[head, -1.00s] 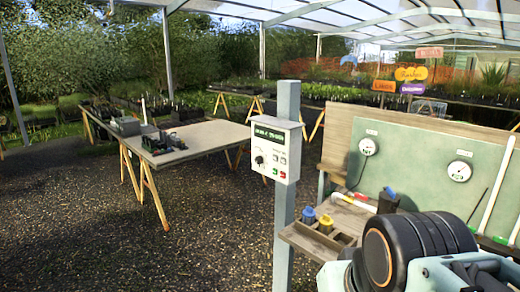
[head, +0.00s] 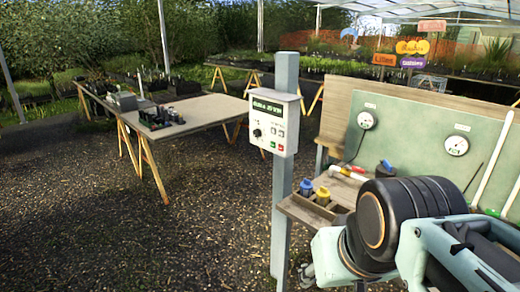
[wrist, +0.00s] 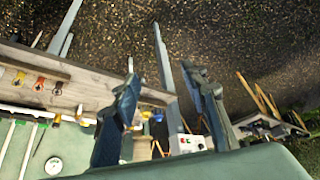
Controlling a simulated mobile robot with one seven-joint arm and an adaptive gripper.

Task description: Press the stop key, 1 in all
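A pale control box (head: 268,122) with a dark display, a black knob and several small keys is fixed to a grey-blue post (head: 283,200). Its lower row has a green key (head: 273,145) and a red key (head: 281,147); labels are too small to read. The box also shows in the wrist view (wrist: 188,143), turned over and partly behind a finger. My gripper (wrist: 158,72) has its two dark fingers wide apart with nothing between them. It is apart from the box, which lies beyond the fingers.
Right of the post stands a workbench with a green back panel (head: 410,140), gauges and a wooden rack (head: 318,210) with blue and yellow items. A table (head: 205,133) with trays stands left. The gravel floor (head: 150,230) at front left is clear.

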